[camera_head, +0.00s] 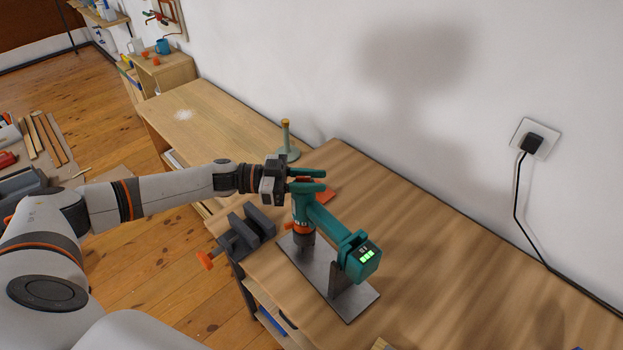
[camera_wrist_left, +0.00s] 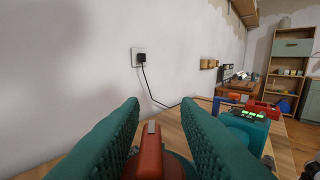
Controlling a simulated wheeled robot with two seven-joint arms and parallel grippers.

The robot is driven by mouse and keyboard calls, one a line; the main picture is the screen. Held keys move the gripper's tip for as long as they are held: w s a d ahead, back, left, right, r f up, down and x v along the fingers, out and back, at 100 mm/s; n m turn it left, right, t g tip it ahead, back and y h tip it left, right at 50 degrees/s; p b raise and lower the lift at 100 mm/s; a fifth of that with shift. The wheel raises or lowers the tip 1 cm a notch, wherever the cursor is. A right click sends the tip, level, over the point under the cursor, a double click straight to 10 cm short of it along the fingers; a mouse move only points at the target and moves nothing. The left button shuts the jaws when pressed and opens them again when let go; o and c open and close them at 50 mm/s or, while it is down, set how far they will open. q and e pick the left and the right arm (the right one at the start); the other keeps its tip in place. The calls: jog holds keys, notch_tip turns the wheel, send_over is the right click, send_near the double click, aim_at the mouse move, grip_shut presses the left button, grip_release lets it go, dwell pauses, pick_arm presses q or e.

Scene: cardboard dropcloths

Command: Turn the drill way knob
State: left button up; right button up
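A teal drill (camera_head: 325,222) with an orange collar stands nose down on a grey metal plate (camera_head: 348,305). Its end with green lights also shows in the left wrist view (camera_wrist_left: 249,127). My left gripper (camera_head: 318,180) is at the drill's upper end, its two teal fingers apart. In the left wrist view the fingers (camera_wrist_left: 161,108) stand either side of a red-orange knob (camera_wrist_left: 150,158) with a grey mark. A gap shows beside the knob; contact lower down cannot be told. My right gripper is not in view.
A dark vise (camera_head: 245,232) with an orange handle sits at the bench edge, left of the drill. A green stand (camera_head: 286,140) is behind the gripper. A black plug (camera_head: 533,143) and cord hang on the wall. The bench (camera_head: 470,275) is clear to the right.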

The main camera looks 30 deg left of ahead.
pick_arm(q)
jog(key=shift+s+a+f+b, duration=0.2)
jog(key=shift+a+f+b, duration=0.1)
jog(key=shift+a, duration=0.3)
jog(key=b+v, duration=0.3)
jog(key=v, duration=0.7)
jog(key=shift+s+a+r, duration=0.2)
jog(key=shift+a+r, duration=0.15)
